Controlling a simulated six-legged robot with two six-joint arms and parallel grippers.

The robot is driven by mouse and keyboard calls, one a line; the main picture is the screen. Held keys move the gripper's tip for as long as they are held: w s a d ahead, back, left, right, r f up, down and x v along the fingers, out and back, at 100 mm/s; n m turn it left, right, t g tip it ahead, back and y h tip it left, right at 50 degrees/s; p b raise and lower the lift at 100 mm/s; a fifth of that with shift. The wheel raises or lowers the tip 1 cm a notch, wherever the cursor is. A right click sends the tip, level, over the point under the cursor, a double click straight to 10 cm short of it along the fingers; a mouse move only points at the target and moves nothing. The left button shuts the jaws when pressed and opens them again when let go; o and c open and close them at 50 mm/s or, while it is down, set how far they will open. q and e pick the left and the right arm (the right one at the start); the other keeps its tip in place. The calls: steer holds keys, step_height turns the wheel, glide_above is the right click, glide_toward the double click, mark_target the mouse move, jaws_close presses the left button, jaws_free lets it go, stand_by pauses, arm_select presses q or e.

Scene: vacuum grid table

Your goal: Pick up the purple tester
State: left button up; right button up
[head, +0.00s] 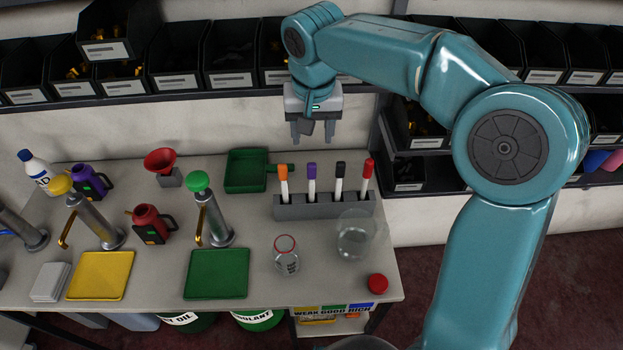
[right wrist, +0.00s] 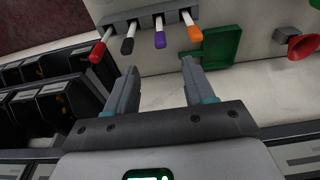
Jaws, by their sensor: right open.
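The purple tester (head: 311,182) has a white body and a purple cap. It stands upright in a grey rack (head: 290,211), between the orange tester (head: 283,182) and the black tester (head: 339,180); the red tester (head: 366,177) is at the right end. My right gripper (head: 312,138) is open and empty, above and behind the rack with its fingers pointing down. In the right wrist view the purple tester (right wrist: 160,38) lies ahead of the open fingers (right wrist: 158,82), apart from them. My left gripper is not in view.
A green dustpan-like tray (head: 246,171) lies left of the rack. A clear beaker (head: 355,240), a flask (head: 286,262) and a red cap (head: 377,283) stand in front. Dark bins (head: 232,67) line the wall behind. A green tray (head: 217,274) lies front left.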

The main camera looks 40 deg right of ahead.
glide_toward(312, 178)
steer(key=f, duration=0.1)
steer(key=w+f, duration=0.1)
steer(key=f, duration=0.1)
steer(key=d+f, duration=0.1)
steer(key=f, duration=0.1)
steer(key=shift+w, duration=0.3)
steer(key=shift+s+f, duration=0.1)
steer(key=shift+f, duration=0.4)
steer(key=f, duration=0.2)
steer(key=w+f, duration=0.1)
steer(key=f, duration=0.1)
steer(key=shift+d+f, duration=0.15)
steer(key=shift+d, duration=0.05)
steer(key=shift+s, duration=0.15)
steer(key=c, duration=0.8)
jaws_close()
